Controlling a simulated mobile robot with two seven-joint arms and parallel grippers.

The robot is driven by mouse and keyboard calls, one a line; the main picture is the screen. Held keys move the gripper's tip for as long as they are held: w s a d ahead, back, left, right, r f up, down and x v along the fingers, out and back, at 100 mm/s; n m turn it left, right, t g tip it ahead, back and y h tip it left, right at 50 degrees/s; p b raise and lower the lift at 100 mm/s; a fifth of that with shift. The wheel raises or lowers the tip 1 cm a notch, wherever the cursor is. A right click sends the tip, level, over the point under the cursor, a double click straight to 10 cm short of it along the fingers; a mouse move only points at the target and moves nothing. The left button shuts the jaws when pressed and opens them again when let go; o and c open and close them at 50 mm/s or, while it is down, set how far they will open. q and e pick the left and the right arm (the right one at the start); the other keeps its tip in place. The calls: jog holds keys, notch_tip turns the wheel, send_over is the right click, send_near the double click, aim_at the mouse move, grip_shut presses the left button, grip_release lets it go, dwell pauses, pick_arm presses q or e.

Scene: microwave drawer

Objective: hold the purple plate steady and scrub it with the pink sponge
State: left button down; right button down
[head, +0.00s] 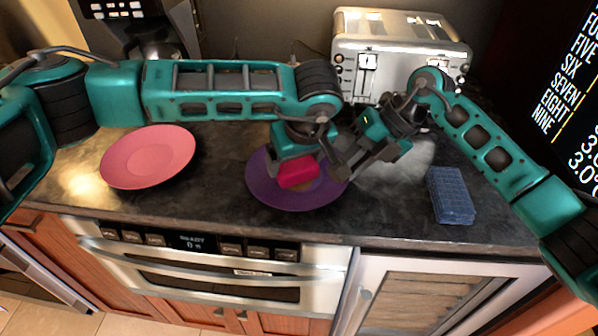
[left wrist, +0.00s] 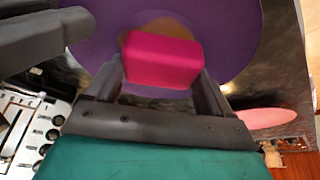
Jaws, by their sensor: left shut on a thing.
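The purple plate (head: 265,190) lies on the counter in the middle of the head view, and it fills the top of the left wrist view (left wrist: 225,50). A brownish patch (left wrist: 160,24) shows at its middle. My left gripper (head: 300,168) is shut on the pink sponge (head: 297,174), which is over the plate; the sponge shows between its fingers in the left wrist view (left wrist: 162,62). Whether the sponge touches the plate is hard to tell. My right gripper (head: 343,162) is at the plate's right rim. Its fingertips are partly hidden, so its grip is unclear.
A pink plate (head: 148,157) lies on the counter to the left. A blue block (head: 451,195) stands on the right. A silver toaster (head: 400,55) is at the back right, a coffee machine (head: 140,25) at the back left. The counter's front edge is close to the purple plate.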

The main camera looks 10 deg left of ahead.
pick_arm(q)
jog(key=shift+w+d+f, duration=0.15)
jog(key=shift+w+d, duration=0.3)
jog(key=shift+d, duration=0.25)
jog(key=shift+s+a, duration=0.5)
jog(key=shift+a, duration=0.3)
pick_arm(e)
jog(key=shift+d, duration=0.1)
pick_arm(q)
jog(key=shift+w+d, duration=0.5)
jog(key=shift+d, duration=0.3)
jog(key=shift+s+a, duration=0.45)
jog(key=shift+a, duration=0.3)
jog(key=shift+w+d, duration=0.4)
jog(key=shift+d, duration=0.35)
jog(key=shift+s+a, duration=0.25)
jog(key=shift+a, duration=0.2)
jog(key=shift+s+a, duration=0.2)
jog(key=shift+a, duration=0.15)
jog(key=shift+w+d, duration=0.45)
jog(key=shift+d, duration=0.4)
